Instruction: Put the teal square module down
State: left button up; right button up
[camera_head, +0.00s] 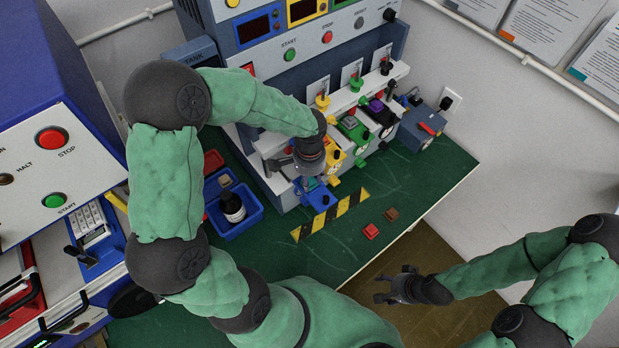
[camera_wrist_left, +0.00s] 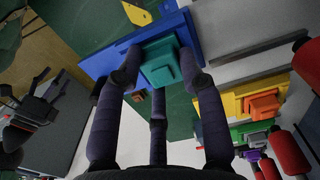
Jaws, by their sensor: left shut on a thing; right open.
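The teal square module (camera_wrist_left: 162,66) sits between the fingers of my left gripper (camera_wrist_left: 158,80) in the left wrist view. In the head view my left gripper (camera_head: 305,177) points down over the blue fixture (camera_head: 318,197) at the front of the test machine, and the module is mostly hidden by it. The blue fixture also shows in the left wrist view (camera_wrist_left: 101,64), right behind the module. I cannot tell whether the module touches it. My right gripper (camera_head: 386,287) is open and empty, low beyond the bench's front edge.
Yellow (camera_head: 335,155), green (camera_head: 352,131) and purple-topped (camera_head: 376,106) stations line up beside the blue fixture. A striped bar (camera_head: 331,215), a red block (camera_head: 371,231) and a brown block (camera_head: 392,214) lie on the green bench (camera_head: 300,258). A blue bin (camera_head: 240,226) holds a dark bottle.

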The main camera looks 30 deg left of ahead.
aim_at(310, 180)
pick_arm(q)
jog(key=o, duration=0.8)
jog(key=shift+f, duration=0.1)
jog(key=shift+r, duration=0.35)
notch_tip(310, 180, up, 12)
jog(key=shift+f+p, duration=0.15)
jog(key=shift+p, duration=1)
